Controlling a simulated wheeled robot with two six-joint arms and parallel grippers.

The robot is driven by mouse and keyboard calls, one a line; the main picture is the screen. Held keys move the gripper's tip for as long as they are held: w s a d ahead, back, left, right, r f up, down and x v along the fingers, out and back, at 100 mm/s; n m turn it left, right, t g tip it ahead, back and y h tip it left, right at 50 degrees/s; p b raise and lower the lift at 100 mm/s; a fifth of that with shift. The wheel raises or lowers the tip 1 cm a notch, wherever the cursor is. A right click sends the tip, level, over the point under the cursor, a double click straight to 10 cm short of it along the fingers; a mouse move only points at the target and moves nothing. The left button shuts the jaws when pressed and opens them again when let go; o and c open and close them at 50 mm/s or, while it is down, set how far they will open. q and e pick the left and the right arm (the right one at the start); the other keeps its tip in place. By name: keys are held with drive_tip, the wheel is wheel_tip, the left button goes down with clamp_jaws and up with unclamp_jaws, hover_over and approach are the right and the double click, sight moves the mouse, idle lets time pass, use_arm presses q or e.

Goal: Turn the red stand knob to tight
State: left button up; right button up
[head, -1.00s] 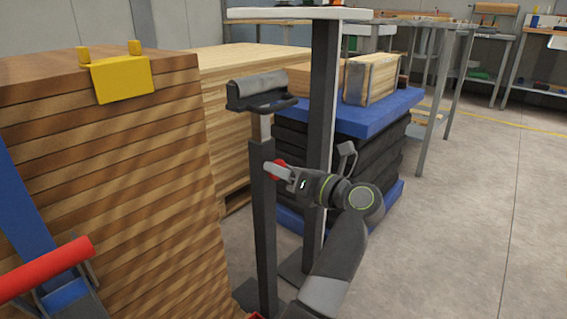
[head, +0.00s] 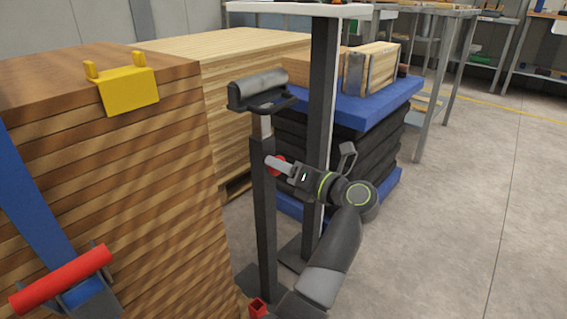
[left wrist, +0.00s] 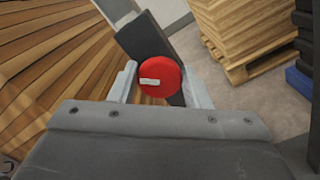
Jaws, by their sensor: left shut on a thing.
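The red stand knob (head: 274,166) is on the side of a dark upright post (head: 264,215) that carries a grey roller head (head: 260,88) on top. My left gripper (head: 279,163) reaches it from the right, and its fingers partly hide the knob in the head view. In the left wrist view the round red knob (left wrist: 160,77) sits between the two pale fingers of my left gripper (left wrist: 160,84), which is shut on it. A small white mark shows on the knob's face, lying roughly level. My right gripper is not in view.
A tall stack of boards (head: 120,200) stands close on the left, with a yellow bracket (head: 130,90) on top. A red roller on a blue frame (head: 62,280) is at the lower left. A table leg (head: 319,130) rises just behind the post. Open floor (head: 450,230) lies right.

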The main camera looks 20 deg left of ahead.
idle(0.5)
use_arm(q)
drive_tip(key=o, duration=0.9)
drive_tip(key=shift+o, duration=0.2)
